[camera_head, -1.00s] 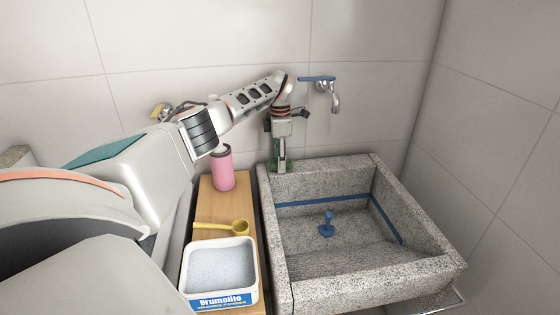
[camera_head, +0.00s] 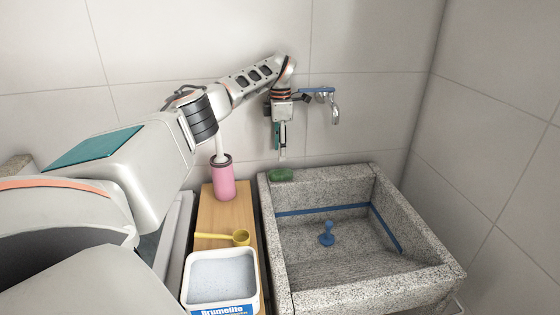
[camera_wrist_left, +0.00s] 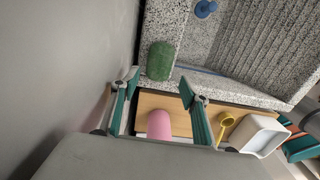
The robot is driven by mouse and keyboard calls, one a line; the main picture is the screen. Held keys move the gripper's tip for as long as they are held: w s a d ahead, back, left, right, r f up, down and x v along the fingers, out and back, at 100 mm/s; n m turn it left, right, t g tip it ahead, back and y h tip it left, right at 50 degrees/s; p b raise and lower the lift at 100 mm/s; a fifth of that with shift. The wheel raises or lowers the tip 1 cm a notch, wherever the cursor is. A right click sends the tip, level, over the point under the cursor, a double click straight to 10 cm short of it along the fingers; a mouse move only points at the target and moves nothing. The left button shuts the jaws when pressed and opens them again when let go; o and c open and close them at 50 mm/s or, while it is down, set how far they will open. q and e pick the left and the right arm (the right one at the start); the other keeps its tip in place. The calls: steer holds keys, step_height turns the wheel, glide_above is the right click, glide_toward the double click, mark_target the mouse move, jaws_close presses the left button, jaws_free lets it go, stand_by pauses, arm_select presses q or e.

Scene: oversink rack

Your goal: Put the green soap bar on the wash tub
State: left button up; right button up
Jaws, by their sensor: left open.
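The green soap bar (camera_head: 281,175) lies on the back left corner of the grey granite wash tub's rim (camera_head: 325,178). The soap bar also shows in the left wrist view (camera_wrist_left: 160,61), resting flat on the speckled rim (camera_wrist_left: 208,87). My left gripper (camera_head: 281,155) is open and empty, a little above the soap bar and apart from it. In the left wrist view, its two teal-lined fingers (camera_wrist_left: 160,80) stand apart with nothing between the tips. My right gripper is in neither view.
A wooden board (camera_head: 207,219) left of the tub holds a pink cup (camera_head: 223,182), a yellow scoop (camera_head: 241,238) and a white tub of powder (camera_head: 190,275). A wall tap (camera_head: 335,115) stands right of the gripper. A blue plug (camera_head: 327,234) is in the basin.

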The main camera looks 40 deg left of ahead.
arm_select(q)
steer(key=shift+r, duration=1.75)
